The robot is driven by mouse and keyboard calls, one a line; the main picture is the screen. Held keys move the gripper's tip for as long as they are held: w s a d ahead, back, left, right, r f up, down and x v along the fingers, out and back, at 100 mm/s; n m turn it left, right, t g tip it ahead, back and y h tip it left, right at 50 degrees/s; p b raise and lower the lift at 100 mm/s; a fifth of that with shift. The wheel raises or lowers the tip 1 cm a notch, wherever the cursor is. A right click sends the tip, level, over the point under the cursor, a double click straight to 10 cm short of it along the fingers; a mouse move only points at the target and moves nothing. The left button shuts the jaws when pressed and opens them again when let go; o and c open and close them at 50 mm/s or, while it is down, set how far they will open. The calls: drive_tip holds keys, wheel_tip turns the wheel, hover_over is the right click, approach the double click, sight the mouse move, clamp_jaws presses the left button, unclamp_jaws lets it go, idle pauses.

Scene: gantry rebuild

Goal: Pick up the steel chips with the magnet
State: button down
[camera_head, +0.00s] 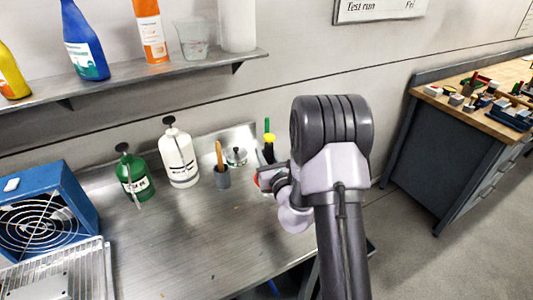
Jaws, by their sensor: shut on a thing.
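My gripper (268,177) is over the back right part of the steel bench (190,245), partly hidden by my own wrist. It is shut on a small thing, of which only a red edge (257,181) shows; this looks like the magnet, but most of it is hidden. I cannot make out any steel chips on the bench.
A grey cup with a wooden handle (221,175), a small metal container (236,156) and a yellow-topped black item (269,145) stand close to my gripper. A white bottle (180,160), a green bottle (133,175) and a blue fan box (45,210) are left.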

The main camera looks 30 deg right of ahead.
drive_tip(key=a, duration=1)
drive_tip(key=shift+s+a+p, duration=0.25)
drive_tip(key=shift+a+p, duration=0.05)
drive_tip(key=shift+p, duration=0.05)
drive_tip(key=shift+f+b, duration=0.6)
drive_tip(key=shift+f, duration=0.2)
drive_tip(key=shift+r, duration=0.1)
drive_tip(key=shift+r+p, duration=0.75)
drive_tip(key=shift+p, duration=0.05)
